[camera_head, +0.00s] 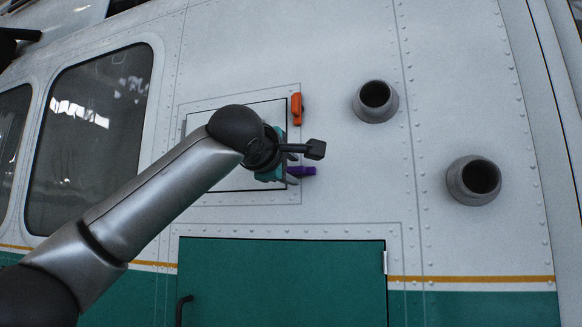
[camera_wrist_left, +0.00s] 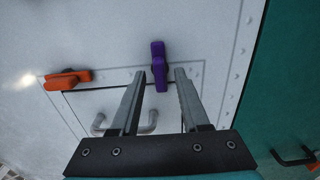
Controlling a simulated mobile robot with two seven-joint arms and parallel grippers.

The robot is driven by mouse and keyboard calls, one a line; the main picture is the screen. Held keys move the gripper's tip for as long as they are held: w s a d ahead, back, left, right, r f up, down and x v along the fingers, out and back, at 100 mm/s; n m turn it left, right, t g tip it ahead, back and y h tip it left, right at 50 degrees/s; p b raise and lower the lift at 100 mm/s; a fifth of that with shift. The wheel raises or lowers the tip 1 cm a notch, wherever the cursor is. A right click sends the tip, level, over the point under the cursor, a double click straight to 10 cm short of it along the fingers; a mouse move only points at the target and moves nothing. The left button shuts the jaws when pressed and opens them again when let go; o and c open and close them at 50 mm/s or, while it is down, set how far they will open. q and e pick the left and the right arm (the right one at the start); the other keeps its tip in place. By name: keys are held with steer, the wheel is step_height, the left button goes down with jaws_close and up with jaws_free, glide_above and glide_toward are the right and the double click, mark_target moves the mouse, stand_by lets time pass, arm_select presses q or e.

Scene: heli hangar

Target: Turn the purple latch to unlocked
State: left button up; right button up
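The purple latch (camera_head: 302,171) is at the lower right edge of a small hatch on the aircraft's white side; its handle lies about level in the head view. In the left wrist view the purple latch (camera_wrist_left: 158,60) shows between and just past the fingertips. My left gripper (camera_head: 293,170) is open, with a finger on either side of the latch (camera_wrist_left: 160,76); I cannot tell whether either finger touches it. An orange latch (camera_head: 296,108) stands upright at the hatch's upper right, and also shows in the wrist view (camera_wrist_left: 68,79). My right gripper is not in view.
The hatch panel (camera_head: 232,186) is partly hidden behind my left arm. A bent grey handle (camera_wrist_left: 148,126) shows on it in the wrist view. Two grey round pipes (camera_head: 375,101) stick out at the right. A green door (camera_head: 290,280) lies below.

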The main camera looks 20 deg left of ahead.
arm_select(q)
jaws_close()
steer(key=shift+f, duration=0.1)
stand_by(0.6)
steer(key=shift+f+m+b, duration=0.1)
steer(key=shift+m+b, duration=0.75)
steer(key=shift+m, duration=1.35)
steer(key=m, duration=0.3)
steer(key=m+p, duration=0.1)
steer(key=m, duration=0.3)
steer(key=m+p, duration=0.1)
steer(key=m, duration=0.5)
steer(key=shift+p, duration=0.3)
steer(key=shift+m, duration=0.4)
